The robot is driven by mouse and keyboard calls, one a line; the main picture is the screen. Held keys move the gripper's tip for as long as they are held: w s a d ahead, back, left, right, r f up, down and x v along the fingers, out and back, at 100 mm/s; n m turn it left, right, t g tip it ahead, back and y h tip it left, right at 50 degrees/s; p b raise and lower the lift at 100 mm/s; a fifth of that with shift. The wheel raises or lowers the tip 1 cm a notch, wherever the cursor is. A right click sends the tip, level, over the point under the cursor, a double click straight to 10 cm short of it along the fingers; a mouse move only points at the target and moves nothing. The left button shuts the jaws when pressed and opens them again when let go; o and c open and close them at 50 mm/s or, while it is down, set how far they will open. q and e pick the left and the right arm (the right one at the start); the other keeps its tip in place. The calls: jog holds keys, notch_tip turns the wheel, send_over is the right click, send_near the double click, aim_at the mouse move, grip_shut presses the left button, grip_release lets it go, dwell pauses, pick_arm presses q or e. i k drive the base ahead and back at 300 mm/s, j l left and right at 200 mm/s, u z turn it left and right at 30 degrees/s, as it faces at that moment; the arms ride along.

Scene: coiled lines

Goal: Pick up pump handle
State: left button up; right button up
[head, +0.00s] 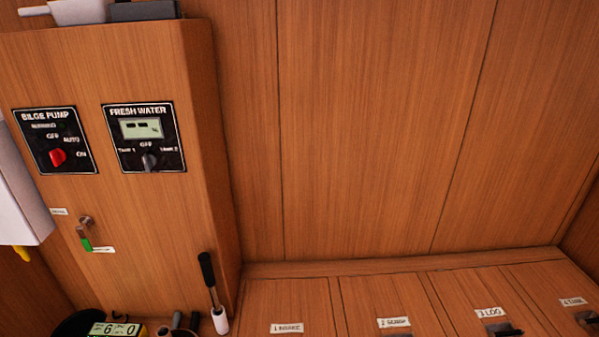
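A stick with a black grip, a thin metal rod and a white lower end (211,285) stands tilted at the bottom, left of the middle, close to the cabinet's right side. It looks like the pump handle, though no label on it shows. Its lower end is near other dark and grey pieces (178,324) at the bottom edge. Neither of my grippers is in view.
A wooden cabinet (130,240) at left carries a bilge pump panel (55,112) and a fresh water panel (143,110). Labelled lids, including "1 INTAKE" (287,328), run along the bottom right.

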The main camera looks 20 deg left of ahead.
aim_at(204, 257)
jog(key=u, duration=1.3)
